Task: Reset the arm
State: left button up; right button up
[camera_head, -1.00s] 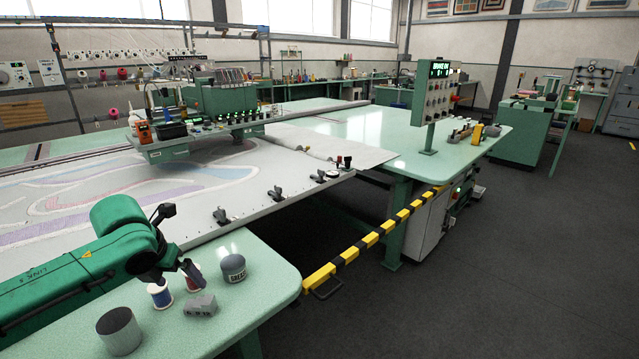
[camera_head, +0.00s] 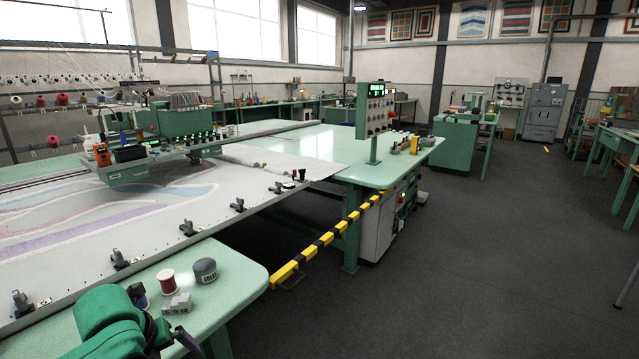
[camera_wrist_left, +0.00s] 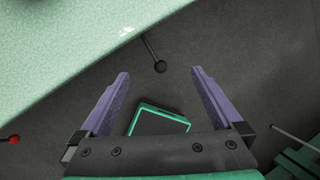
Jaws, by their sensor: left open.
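My green left arm (camera_head: 105,318) shows at the bottom left of the head view, low beside the table's near corner. Its gripper is largely hidden there. In the left wrist view my left gripper (camera_wrist_left: 160,75) has its two purple fingers wide apart with nothing between them. Dark floor lies beyond the fingers. A pale green tabletop edge (camera_wrist_left: 70,45) crosses the upper left. My right gripper is in no view.
On the near green table (camera_head: 225,295) stand a red spool (camera_head: 167,282), a grey jar (camera_head: 205,270) and a grey stepped block (camera_head: 178,303). A yellow-black barrier (camera_head: 320,243) runs from its corner. Open floor (camera_head: 450,270) lies right.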

pick_arm(q)
jog(key=s+d+f+n+h, duration=0.2)
jog(key=s+d+f+n, duration=0.75)
jog(key=n, duration=0.85)
jog(key=s+a+f+n+y, duration=0.2)
jog(key=s+a+n, duration=0.1)
jog(key=s+n, duration=0.5)
jog(key=s+f+n+g+p, duration=0.1)
jog(key=s+f+n+g, duration=0.15)
jog(key=f, duration=2.25)
jog(key=s+a+f, duration=0.1)
jog(key=s+f, duration=0.4)
jog(key=s, duration=0.3)
jog(key=s+a+f+m, duration=0.1)
jog(key=s+a+f, duration=0.1)
jog(key=s+f, duration=0.4)
jog(key=shift+s+f+g+p, duration=0.2)
jog(key=shift+s+g+p, duration=0.15)
jog(key=shift+s, duration=0.6)
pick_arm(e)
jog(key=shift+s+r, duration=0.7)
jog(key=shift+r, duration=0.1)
